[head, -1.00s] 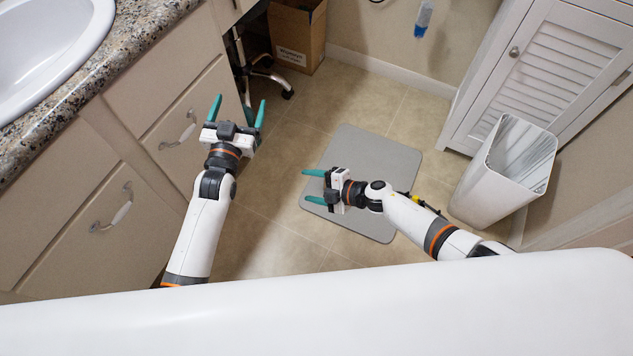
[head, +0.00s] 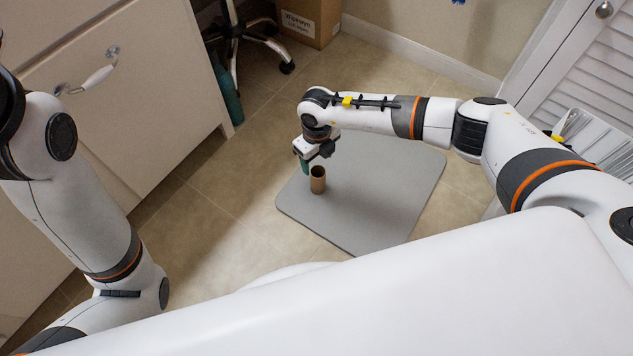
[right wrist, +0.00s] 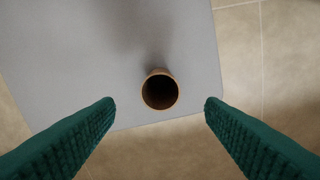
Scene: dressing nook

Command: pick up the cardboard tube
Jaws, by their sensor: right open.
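The cardboard tube (head: 318,182) is a short brown cylinder standing upright on the grey mat (head: 385,200), near its left part. My right gripper (head: 306,166) points down just above and beside the tube, with one teal finger showing. In the right wrist view the tube (right wrist: 160,91) shows from above as a round brown rim with a dark hollow. It lies centred between the two spread fingertips of my right gripper (right wrist: 159,102), and neither touches it. My left arm shows at the left, but its gripper is out of view.
A drawer cabinet (head: 150,90) stands at the left. A chair base (head: 262,40), a teal object (head: 228,92) and a cardboard box (head: 308,20) are at the back. A white bin (head: 598,140) and a louvred door (head: 580,70) are at the right. Floor left of the mat is clear.

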